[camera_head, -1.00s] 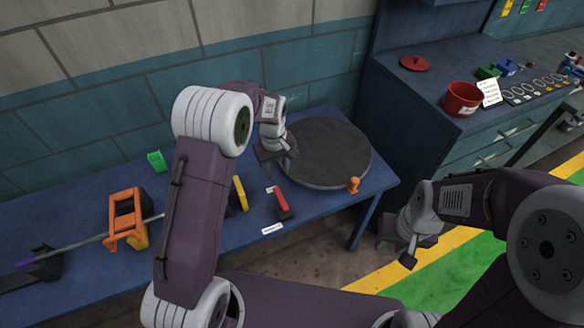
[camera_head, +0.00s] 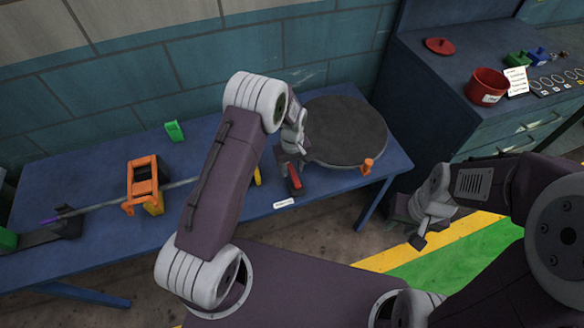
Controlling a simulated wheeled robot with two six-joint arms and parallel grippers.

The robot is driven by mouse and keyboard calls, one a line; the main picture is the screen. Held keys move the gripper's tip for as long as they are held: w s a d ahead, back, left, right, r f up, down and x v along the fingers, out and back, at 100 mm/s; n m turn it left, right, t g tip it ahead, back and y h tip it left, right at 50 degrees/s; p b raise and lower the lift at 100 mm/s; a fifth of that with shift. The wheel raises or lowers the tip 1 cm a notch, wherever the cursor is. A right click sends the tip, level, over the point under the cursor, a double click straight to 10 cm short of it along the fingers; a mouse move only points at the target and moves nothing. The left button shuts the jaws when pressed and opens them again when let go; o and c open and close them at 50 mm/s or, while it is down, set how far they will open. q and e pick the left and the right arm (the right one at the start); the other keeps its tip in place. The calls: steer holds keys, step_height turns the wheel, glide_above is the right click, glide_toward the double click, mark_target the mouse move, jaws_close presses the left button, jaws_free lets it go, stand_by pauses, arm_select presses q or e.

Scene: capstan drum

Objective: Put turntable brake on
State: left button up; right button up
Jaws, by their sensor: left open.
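The turntable is a dark round disc (camera_head: 346,130) on the blue bench, with a small orange knob (camera_head: 367,166) at its front right rim. A red-handled lever (camera_head: 294,180) stands on the bench just left of the turntable, with a white label (camera_head: 284,204) in front of it. My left gripper (camera_head: 290,164) is open, at the far end of the lever, and hides part of it. I cannot tell whether the fingers touch it. My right gripper (camera_head: 420,236) hangs over the floor right of the bench, and its jaws are unclear.
An orange frame (camera_head: 143,182) with a rod through it, a green block (camera_head: 174,131) and a yellow piece (camera_head: 257,176) are on the bench to the left. A second cabinet with a red pot (camera_head: 485,86) and a red lid (camera_head: 439,46) stands at the right.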

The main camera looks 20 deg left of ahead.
arm_select(q)
steer(key=shift+w, duration=0.1)
steer(key=shift+c, duration=0.3)
jaws_close()
stand_by(1.0)
